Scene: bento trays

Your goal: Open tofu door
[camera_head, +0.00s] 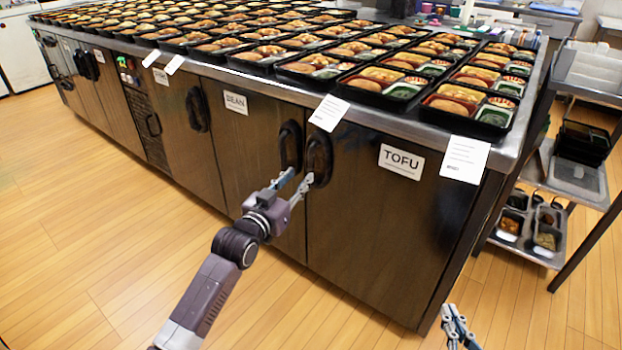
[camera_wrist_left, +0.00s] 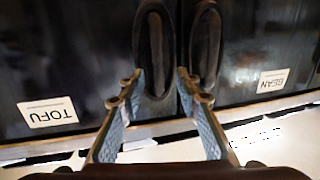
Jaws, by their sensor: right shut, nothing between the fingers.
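The tofu door (camera_head: 380,240) is a dark brown cabinet panel with a white TOFU label (camera_head: 401,161). It looks closed, flush with the cabinet front. Its black oval handle (camera_head: 319,155) is at its upper left edge; the handle also shows in the left wrist view (camera_wrist_left: 154,45). My left gripper (camera_head: 297,178) is open just below that handle. In the left wrist view its fingers (camera_wrist_left: 157,82) spread to either side of the handle's lower end; contact cannot be told. My right gripper (camera_head: 456,322) is shut and empty, low in front of the cabinet's right corner.
The bean door (camera_head: 252,165) adjoins on the left, its handle (camera_head: 290,146) very close to the tofu handle. Many filled bento trays (camera_head: 385,86) cover the counter. A metal shelf cart (camera_head: 575,183) stands at right. The wooden floor (camera_head: 90,240) in front is clear.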

